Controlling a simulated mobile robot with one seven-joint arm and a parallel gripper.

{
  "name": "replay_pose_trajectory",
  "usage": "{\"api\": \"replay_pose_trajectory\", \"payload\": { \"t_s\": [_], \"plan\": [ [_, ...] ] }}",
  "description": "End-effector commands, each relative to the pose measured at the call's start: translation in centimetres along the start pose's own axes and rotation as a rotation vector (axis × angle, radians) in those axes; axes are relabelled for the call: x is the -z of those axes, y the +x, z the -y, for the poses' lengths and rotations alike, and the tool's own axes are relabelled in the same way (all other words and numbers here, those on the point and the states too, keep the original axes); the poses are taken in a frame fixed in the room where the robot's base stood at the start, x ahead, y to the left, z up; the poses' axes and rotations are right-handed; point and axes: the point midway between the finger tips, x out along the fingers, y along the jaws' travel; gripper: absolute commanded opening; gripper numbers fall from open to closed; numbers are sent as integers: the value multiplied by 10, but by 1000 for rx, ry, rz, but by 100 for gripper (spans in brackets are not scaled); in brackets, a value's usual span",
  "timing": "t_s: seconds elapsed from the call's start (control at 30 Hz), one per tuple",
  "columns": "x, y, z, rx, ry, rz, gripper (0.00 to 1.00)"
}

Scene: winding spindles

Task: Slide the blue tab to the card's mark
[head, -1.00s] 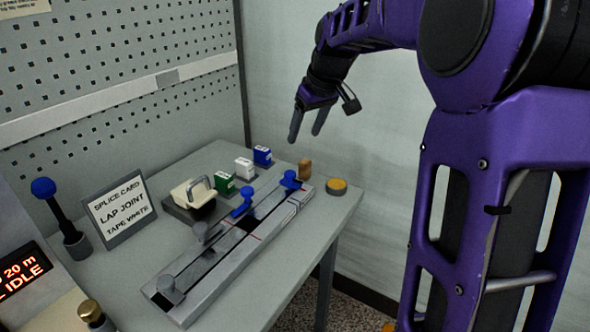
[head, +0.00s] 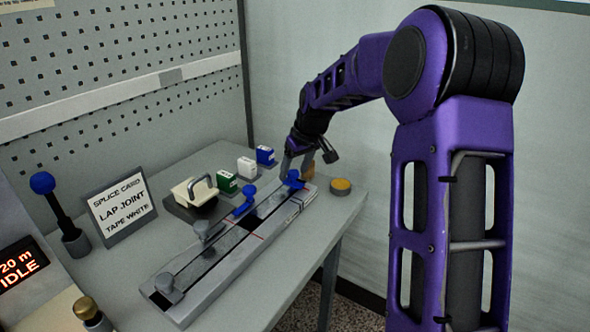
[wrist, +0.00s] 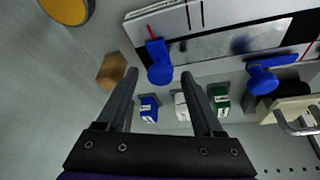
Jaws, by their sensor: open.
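A long grey splicing rail (head: 228,262) lies on the bench with two blue tabs and two grey tabs along it. The far blue tab (head: 293,180) is near the rail's far end; the other blue tab (head: 246,202) is nearer the middle. My gripper (head: 297,168) is open and empty, just over the far blue tab. In the wrist view, that tab (wrist: 160,66) appears between my fingertips (wrist: 160,75); contact cannot be told. The card (head: 122,209) reads "SPLICE CARD, LAP JOINT, TAPE WHITE". A red line (head: 256,236) crosses the rail near its middle.
Blue (head: 265,155), white (head: 246,167) and green (head: 227,184) blocks stand behind the rail. A cream tool with a handle (head: 197,191) sits beside them. A brown block (head: 308,170) and a yellow-topped round tin (head: 341,186) are near the far end.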

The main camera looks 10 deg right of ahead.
Motion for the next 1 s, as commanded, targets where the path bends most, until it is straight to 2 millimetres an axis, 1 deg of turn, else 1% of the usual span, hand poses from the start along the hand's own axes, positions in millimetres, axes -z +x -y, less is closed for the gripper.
{"api": "replay_pose_trajectory", "payload": {
  "t_s": [0.13,0.17,0.2,0.47,0.5,0.53,1.0],
  "plan": [
    [0,0,0,0,0,0,68],
    [0,0,0,0,0,0,65],
    [0,0,0,0,0,0,57],
    [0,0,0,0,0,0,11],
    [0,0,0,0,0,0,3],
    [0,0,0,0,0,0,0],
    [0,0,0,0,0,0,0]
  ]
}}
